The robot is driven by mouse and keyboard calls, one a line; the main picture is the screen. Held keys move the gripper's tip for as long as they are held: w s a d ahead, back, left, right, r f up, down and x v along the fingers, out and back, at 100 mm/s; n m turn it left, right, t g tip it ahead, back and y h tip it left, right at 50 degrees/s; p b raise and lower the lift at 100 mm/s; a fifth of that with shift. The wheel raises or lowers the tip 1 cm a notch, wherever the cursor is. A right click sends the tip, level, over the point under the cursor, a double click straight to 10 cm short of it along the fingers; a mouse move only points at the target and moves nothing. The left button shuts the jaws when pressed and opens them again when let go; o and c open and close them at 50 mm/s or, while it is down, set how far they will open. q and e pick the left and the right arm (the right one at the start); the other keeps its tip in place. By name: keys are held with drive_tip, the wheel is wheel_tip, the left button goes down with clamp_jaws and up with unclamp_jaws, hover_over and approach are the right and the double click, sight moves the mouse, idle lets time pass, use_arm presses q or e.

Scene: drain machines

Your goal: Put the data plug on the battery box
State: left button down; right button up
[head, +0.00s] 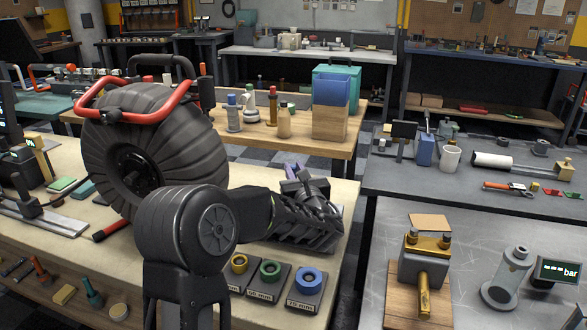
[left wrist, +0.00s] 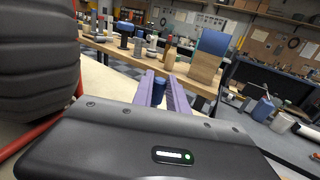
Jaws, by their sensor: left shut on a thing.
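My left gripper (head: 293,168) reaches in over the front bench; its purple fingers also show in the left wrist view (left wrist: 161,92). They are shut on a small dark blue piece, which I take to be the data plug (left wrist: 160,88). Most of it is hidden between the fingers. I cannot pick out the battery box with certainty. My right gripper is in neither view.
A large black drum (head: 165,150) with a red frame (head: 165,117) stands left of the gripper. Ring gauges, one blue (head: 307,280), lie at the bench front. A blue-topped wooden block (head: 331,105) stands on the bench behind. A grey bench (head: 400,180) is at the right.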

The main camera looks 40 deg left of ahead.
use_arm(q)
drive_tip(key=shift+f, duration=0.1)
drive_tip(key=shift+f+b, duration=1.95)
drive_tip(key=shift+f, duration=1.55)
drive_tip(key=shift+f+b, duration=0.45)
drive_tip(key=shift+f, duration=0.05)
drive_tip(key=c, duration=1.2)
unclamp_jaws()
drive_tip(key=shift+c, duration=0.2)
drive_tip(key=v, duration=0.7)
drive_tip(key=shift+s+d, duration=0.25)
drive_tip(key=shift+d, duration=0.05)
